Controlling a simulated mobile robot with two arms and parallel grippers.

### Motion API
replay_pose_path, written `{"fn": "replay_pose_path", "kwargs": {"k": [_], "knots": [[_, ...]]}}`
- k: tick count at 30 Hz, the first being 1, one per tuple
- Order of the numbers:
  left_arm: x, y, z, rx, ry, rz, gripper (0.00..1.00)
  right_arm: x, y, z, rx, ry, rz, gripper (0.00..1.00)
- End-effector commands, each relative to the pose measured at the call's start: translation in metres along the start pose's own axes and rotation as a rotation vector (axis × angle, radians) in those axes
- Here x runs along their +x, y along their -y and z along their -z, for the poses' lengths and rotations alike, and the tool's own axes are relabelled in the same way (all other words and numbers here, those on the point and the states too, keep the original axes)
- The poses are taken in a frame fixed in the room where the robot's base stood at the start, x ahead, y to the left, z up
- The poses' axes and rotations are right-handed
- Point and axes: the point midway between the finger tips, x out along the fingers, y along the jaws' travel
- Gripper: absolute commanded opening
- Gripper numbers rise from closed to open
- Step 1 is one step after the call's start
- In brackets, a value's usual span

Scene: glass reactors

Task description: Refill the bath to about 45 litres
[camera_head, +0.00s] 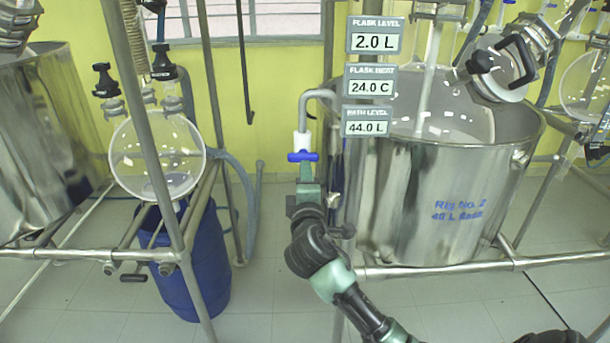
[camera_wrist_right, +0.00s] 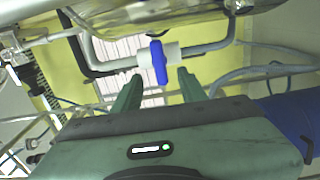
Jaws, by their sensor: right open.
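The steel bath (camera_head: 400,200) stands at the right with blue lettering on its side. Its level sign (camera_head: 367,122) reads 44.0 L. A bent fill pipe (camera_head: 318,94) reaches over to its rim and carries a white valve body with a blue handle (camera_head: 303,156). My right gripper (camera_head: 305,178) is just below the blue handle. In the right wrist view the blue handle (camera_wrist_right: 158,62) stands across the pipe, in front of and between the two green fingers (camera_wrist_right: 155,88). The fingers are apart and not closed on it. My left gripper is not in view.
Other signs read flask level 2.0 L (camera_head: 375,41) and flask heat 24.0 C (camera_head: 371,87). A steel rail (camera_head: 450,270) runs below the bath. The floor between is mostly clear.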

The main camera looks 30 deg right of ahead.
Motion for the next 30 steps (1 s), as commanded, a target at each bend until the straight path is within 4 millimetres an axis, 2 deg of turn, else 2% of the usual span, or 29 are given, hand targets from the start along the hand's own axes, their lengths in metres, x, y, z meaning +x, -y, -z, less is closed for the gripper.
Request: {"fn": "replay_pose_path", "kwargs": {"k": [4, 5, 8, 9, 11, 15, 21, 25, 30], "knots": [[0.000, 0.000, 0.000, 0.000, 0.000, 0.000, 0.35, 0.000, 0.000, 0.000, 0.000, 0.000, 0.000, 0.42], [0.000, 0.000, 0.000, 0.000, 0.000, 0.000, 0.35, 0.000, 0.000, 0.000, 0.000, 0.000, 0.000, 0.45], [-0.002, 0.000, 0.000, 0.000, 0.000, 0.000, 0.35, 0.001, -0.001, 0.001, 0.033, 0.000, 0.001, 0.72], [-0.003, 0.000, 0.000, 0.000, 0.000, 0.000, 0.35, 0.002, -0.003, 0.001, 0.078, -0.001, 0.001, 0.84], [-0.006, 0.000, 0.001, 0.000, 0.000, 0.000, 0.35, 0.004, -0.006, 0.002, 0.187, -0.002, 0.000, 0.98], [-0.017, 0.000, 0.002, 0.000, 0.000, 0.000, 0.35, 0.013, -0.011, 0.003, 0.606, -0.005, 0.001, 0.98], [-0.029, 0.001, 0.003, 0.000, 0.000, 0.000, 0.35, 0.021, -0.009, 0.003, 1.211, -0.004, 0.002, 0.98], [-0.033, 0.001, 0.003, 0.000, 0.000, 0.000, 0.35, 0.023, -0.004, 0.002, 1.453, -0.002, 0.001, 0.98], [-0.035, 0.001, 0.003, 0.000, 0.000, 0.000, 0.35, 0.030, -0.002, 0.002, 1.558, -0.003, -0.002, 0.98]]}}
